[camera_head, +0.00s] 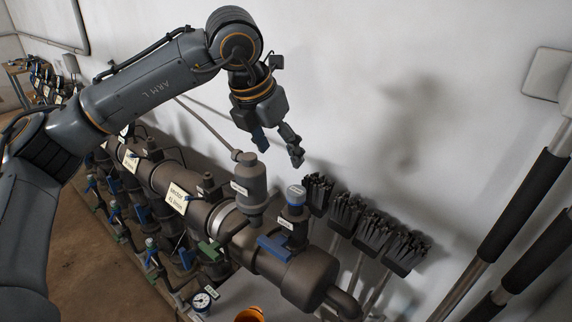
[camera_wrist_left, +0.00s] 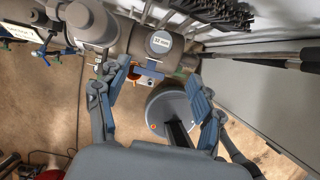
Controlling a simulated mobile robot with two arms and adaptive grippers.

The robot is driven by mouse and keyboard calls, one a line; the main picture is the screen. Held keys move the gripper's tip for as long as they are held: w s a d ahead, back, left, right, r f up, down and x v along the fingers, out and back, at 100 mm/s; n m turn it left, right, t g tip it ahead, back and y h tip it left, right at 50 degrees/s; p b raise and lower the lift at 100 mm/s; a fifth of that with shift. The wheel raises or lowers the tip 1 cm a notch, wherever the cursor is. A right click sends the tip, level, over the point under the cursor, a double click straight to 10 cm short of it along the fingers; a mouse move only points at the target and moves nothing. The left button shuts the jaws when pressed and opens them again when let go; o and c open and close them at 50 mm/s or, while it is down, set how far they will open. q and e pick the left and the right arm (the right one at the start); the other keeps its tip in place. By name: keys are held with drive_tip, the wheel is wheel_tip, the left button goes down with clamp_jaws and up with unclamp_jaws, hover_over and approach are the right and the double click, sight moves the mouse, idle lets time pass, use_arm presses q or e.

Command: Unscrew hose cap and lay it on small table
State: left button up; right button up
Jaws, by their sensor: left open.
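A round cap with a blue band and a pale label on top (camera_head: 296,194) sits on a short upright outlet near the right end of the dark pipe manifold (camera_head: 160,178). In the left wrist view, a round labelled top (camera_wrist_left: 163,44) shows just beyond the fingers; it looks like the same cap. My left gripper (camera_head: 278,148) is open and empty, above and slightly left of the cap, apart from it. Its blue-padded fingers (camera_wrist_left: 160,85) are spread wide in the wrist view. My right gripper is not in view. I cannot clearly make out the small table.
A taller grey cylinder (camera_head: 251,188) stands just left of the cap. A blue lever handle (camera_head: 274,248) lies below it. Several dark brushes (camera_head: 372,232) line the wall at the right. Dark poles (camera_head: 525,205) lean farther right. An orange container (camera_head: 249,314) is below.

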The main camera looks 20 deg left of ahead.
sight(296, 190)
use_arm(q)
drive_tip(key=p+x, duration=0.3)
drive_tip(key=x, duration=1)
drive_tip(key=shift+s+d+f, duration=0.1)
drive_tip(key=shift+d, duration=0.1)
drive_tip(key=shift+c, duration=0.4)
drive_tip(key=c, duration=1.3)
drive_tip(key=shift+f+n+b, duration=0.1)
drive_tip(key=shift+n+b, duration=0.3)
drive_tip(key=shift+b, duration=0.1)
drive_tip(key=shift+n+y+b, duration=0.3)
drive_tip(key=shift+n+b, duration=0.4)
drive_tip(key=shift+b, duration=0.05)
drive_tip(key=shift+n+y+b, duration=0.4)
drive_tip(key=shift+n+b, duration=0.3)
drive_tip(key=shift+b, duration=0.05)
drive_tip(key=shift+n, duration=0.4)
drive_tip(key=shift+r, duration=0.25)
